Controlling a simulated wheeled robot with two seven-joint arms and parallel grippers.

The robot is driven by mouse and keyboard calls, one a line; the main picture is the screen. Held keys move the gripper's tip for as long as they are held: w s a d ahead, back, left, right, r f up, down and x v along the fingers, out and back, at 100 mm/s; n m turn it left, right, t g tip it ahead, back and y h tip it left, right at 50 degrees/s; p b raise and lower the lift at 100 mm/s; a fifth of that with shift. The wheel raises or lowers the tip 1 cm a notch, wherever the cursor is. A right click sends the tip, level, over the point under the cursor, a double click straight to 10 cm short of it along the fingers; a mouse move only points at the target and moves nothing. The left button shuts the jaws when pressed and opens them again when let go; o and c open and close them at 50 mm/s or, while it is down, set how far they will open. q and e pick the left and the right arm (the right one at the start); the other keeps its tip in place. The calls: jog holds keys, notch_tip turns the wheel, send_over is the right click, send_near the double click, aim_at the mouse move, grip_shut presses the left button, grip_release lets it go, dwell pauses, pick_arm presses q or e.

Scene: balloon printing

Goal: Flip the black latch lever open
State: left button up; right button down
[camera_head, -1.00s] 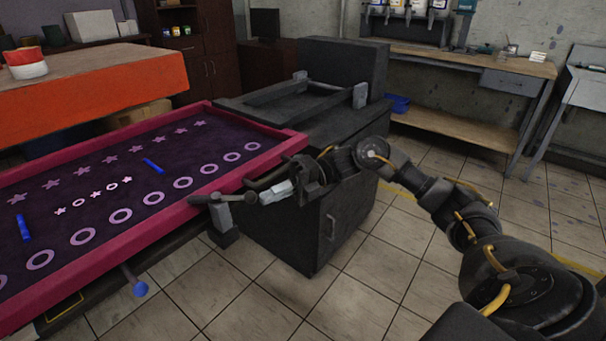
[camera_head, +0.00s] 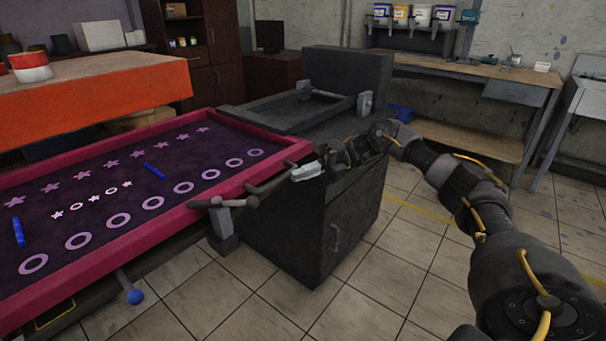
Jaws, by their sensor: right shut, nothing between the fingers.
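The dark latch lever (camera_head: 223,202) sits at the near right corner of the pink-red screen frame (camera_head: 150,230). It lies roughly level along the frame's edge, its rounded end pointing right. My right gripper (camera_head: 301,174), with pale fingertips, is shut and empty. It is to the right of the lever and apart from it, in front of the dark cabinet. My left gripper is out of view.
The dark cabinet (camera_head: 310,225) with a press bed on top stands right of the frame. A blue-knobbed rod (camera_head: 134,295) sticks out below the frame. An orange-sided table (camera_head: 90,105) is at back left. Tiled floor (camera_head: 380,285) is clear in front.

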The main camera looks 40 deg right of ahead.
jog(key=shift+f, duration=0.15)
jog(key=s+a+f+m+t+h, duration=0.2)
jog(key=a+f+m+t+h, duration=0.2)
jog(key=a+f+m, duration=0.6)
jog(key=s+a+f+m+t+h, duration=0.2)
jog(key=a+f+m+t+h, duration=0.4)
jog(key=a+f, duration=0.8)
jog(key=s+d+f+m+g+h, duration=0.2)
jog(key=s+m, duration=0.4)
jog(key=s, duration=0.3)
jog(key=s+d+f+m+g+h, duration=0.2)
jog(key=s+d+f+m, duration=0.3)
jog(key=s, duration=0.4)
jog(key=s+d+f+m+g+h, duration=0.3)
jog(key=s+d+f+m+g, duration=0.1)
jog(key=s+m, duration=0.4)
jog(key=shift+s+d, duration=0.4)
jog(key=shift+d, duration=0.25)
